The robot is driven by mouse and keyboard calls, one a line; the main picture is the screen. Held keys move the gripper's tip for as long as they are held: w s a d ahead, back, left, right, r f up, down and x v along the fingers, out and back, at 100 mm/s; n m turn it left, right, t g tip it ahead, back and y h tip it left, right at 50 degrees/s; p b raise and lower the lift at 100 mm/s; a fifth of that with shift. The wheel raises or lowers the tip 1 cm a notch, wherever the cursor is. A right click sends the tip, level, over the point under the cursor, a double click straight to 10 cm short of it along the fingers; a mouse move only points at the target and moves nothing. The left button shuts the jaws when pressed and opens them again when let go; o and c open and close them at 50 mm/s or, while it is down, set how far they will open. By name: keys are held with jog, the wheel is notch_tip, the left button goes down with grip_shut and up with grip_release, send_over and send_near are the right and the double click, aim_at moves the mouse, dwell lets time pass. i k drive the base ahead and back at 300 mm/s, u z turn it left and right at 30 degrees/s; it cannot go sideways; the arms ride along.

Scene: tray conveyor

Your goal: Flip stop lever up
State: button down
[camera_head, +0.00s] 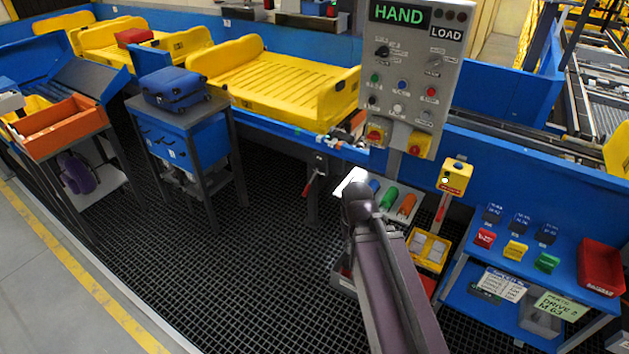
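A lever with a red grip (309,187) hangs down at a slant from a small dark box (320,161) on the front of the conveyor frame, left of my arm. A second candidate is the yellow box (455,177) with a red label right of the control panel, with a red-and-white bar below it. I cannot tell for sure which is the stop lever. My dark arm rises from the bottom centre and ends in a rounded joint in front of the panel's foot. My gripper does not show.
The grey control panel (412,75) reads HAND and LOAD. Yellow trays (285,85) lie on the conveyor. A blue suitcase (175,88) rests on a blue stand at left. A blue shelf (560,270) stands right. Black floor grating is open at left.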

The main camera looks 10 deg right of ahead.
aim_at(317, 166)
jog(key=i, duration=0.45)
jog(key=u, duration=0.05)
jog(key=k, duration=1.3)
jog(key=u, duration=0.3)
jog(key=i, duration=1.95)
jog(key=z, duration=0.45)
